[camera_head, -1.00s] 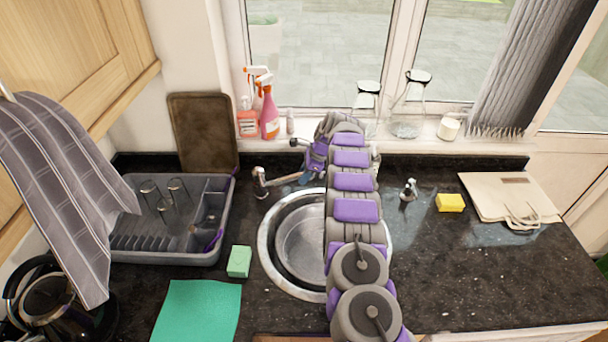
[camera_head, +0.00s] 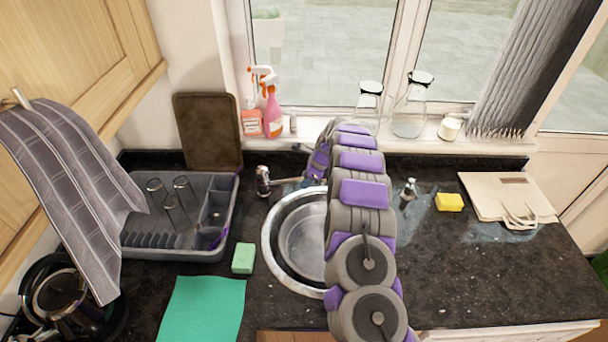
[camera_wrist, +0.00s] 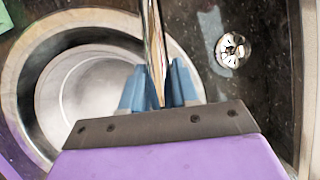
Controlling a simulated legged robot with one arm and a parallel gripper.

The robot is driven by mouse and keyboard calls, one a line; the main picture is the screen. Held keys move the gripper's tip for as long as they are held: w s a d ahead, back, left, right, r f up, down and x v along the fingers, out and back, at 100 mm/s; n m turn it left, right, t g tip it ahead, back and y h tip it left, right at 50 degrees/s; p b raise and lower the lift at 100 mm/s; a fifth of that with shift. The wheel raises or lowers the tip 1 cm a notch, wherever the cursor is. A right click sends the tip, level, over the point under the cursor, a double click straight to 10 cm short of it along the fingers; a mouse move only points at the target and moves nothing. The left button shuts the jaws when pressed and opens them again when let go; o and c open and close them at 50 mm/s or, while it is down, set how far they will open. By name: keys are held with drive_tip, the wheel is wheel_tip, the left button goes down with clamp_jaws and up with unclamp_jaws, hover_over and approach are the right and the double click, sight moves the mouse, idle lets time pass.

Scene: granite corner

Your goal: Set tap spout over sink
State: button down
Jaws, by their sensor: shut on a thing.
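The chrome tap spout (camera_wrist: 153,40) runs between the blue fingers of my gripper (camera_wrist: 158,88) in the wrist view. My gripper is shut on it. In that view the spout passes along the right side of the round steel sink (camera_wrist: 22,75), across its rim. In the head view the sink (camera_head: 272,255) is partly hidden behind my arm, and my gripper (camera_head: 306,182) is at its back edge. A short stretch of the spout (camera_head: 285,181) shows there beside my gripper; its base and tip cannot be made out clearly. A round chrome fitting (camera_wrist: 232,48) stands on the counter right of the spout.
A chrome fitting stands left (camera_head: 263,181) and another right (camera_head: 409,191) of my arm. A grey dish rack (camera_head: 150,247) with glasses, a green sponge (camera_head: 243,258) and a green cloth (camera_head: 203,308) lie left. A yellow sponge (camera_head: 449,202) lies right. Bottles and glass jugs line the sill.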

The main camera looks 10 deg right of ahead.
drive_tip(key=s+a+m+t+h+p, duration=0.1)
drive_tip(key=s+a+m+p, duration=0.3)
drive_tip(key=p, duration=0.7)
drive_tip(key=shift+s+a+f+m+h, duration=0.25)
drive_tip(key=shift+s+m, duration=0.45)
drive_tip(key=shift+s, duration=0.7)
drive_tip(key=c, duration=1.2)
unclamp_jaws()
drive_tip(key=shift+o, duration=1.3)
drive_tip(key=shift+d+r, duration=0.15)
drive_tip(key=shift+w, duration=0.1)
drive_tip(key=v, duration=1.7)
drive_tip(key=shift+s, duration=0.35)
